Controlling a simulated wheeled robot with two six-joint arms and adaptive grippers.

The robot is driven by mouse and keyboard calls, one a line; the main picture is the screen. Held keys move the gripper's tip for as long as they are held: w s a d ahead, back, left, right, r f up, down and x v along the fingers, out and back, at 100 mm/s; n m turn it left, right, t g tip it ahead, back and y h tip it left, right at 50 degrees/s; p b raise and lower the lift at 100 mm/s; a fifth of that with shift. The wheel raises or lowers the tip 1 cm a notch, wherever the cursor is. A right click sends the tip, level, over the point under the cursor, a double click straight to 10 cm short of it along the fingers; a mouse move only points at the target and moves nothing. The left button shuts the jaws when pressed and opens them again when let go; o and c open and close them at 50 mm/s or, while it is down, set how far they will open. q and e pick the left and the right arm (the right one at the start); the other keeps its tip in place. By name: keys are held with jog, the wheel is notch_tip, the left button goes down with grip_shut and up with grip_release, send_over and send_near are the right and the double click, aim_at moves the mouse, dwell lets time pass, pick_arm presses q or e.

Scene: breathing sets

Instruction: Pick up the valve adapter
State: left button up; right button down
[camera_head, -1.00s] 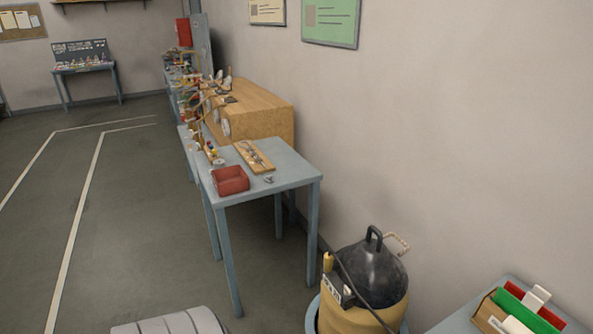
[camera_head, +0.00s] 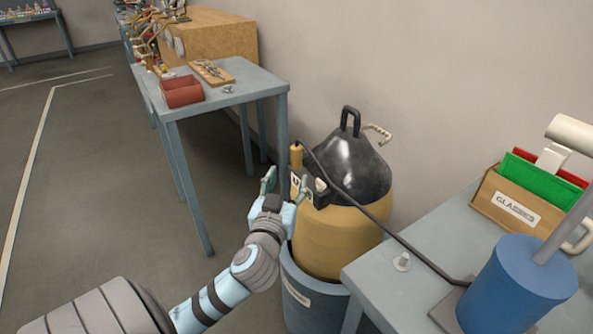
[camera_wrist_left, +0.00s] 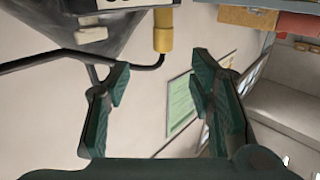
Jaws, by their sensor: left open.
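My left gripper (camera_head: 287,183) is open and empty, in front of the yellow and black vessel (camera_head: 345,225). It also shows in the left wrist view (camera_wrist_left: 161,80), with its green fingers apart and nothing between them. I cannot tell for sure which thing is the valve adapter. A small metal piece (camera_head: 228,89) lies on the far grey-blue table beside a red bin. My gripper is apart from both. My right gripper is not in view.
The far table (camera_head: 262,84) carries a red bin (camera_head: 182,92) and a wooden board. The vessel stands in a grey-blue tub (camera_head: 310,305). A black cable crosses to the near table (camera_head: 385,272), which holds a blue cylinder (camera_head: 515,290) and a glasses box (camera_head: 510,205). Left floor is clear.

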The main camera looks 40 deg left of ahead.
aim_at(295, 152)
pick_arm(q)
jog(key=x, duration=0.4)
jog(key=b+x, duration=0.1)
jog(key=x, duration=0.7)
jog(key=shift+w+a+r+b, duration=0.2)
jog(key=shift+a+r+b, duration=0.1)
jog(key=shift+a+b, duration=0.15)
jog(key=shift+c, duration=0.7)
jog(key=shift+s+d, duration=0.1)
grip_shut()
jog(key=shift+r, duration=0.15)
